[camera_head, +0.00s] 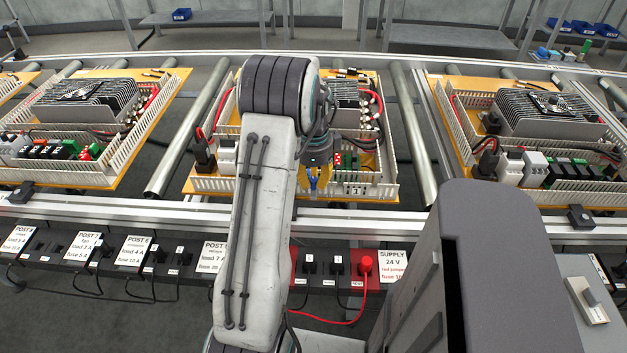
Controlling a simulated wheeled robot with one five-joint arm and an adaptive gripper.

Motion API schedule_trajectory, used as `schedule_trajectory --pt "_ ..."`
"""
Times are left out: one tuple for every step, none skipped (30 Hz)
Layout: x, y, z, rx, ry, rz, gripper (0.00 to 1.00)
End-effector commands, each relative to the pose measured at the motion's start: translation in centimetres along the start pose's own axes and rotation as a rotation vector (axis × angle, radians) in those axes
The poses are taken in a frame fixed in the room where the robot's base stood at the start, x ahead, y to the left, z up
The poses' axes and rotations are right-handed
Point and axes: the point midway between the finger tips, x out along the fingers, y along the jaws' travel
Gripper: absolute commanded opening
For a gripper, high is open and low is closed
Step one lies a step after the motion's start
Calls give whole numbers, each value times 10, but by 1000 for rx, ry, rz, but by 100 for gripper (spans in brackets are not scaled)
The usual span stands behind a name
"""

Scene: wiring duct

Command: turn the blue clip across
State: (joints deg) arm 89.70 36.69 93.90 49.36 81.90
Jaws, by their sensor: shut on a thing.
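My gripper (318,190) is at the near wall of the white slotted duct (362,190) on the middle panel, pointing down. Its yellow fingers are shut on a small blue thing, which looks like the blue clip (313,184). The clip shows only in part between the fingers. Its turn relative to the duct is too small to tell. My arm hides the left middle of this panel.
The middle orange panel (345,197) carries a finned grey unit, red and black wires and terminal blocks close to my gripper. Similar panels stand left (168,88) and right (454,83). A red plug (365,265) with a red cable sits at the front rail.

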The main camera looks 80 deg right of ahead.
Motion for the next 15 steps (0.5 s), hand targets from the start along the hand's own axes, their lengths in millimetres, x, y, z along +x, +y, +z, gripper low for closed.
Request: schedule_trajectory --pt "2 1 0 29 -1 5 0" --pt "2 1 0 45 -1 5 0" --pt "2 1 0 65 -1 5 0" --pt "2 2 0 78 -1 5 0" --pt "2 2 0 92 -1 6 0" --pt "2 2 0 106 -1 6 0" --pt "2 2 0 117 0 6 0" --pt "2 2 0 127 0 6 0" --pt "2 2 0 137 0 6 0" --pt "2 2 0 144 0 6 0" --pt "2 2 0 151 0 6 0" --pt "2 2 0 157 0 6 0" --pt "2 2 0 161 0 6 0" --pt "2 2 0 165 0 6 0" --pt "2 2 0 168 0 6 0"
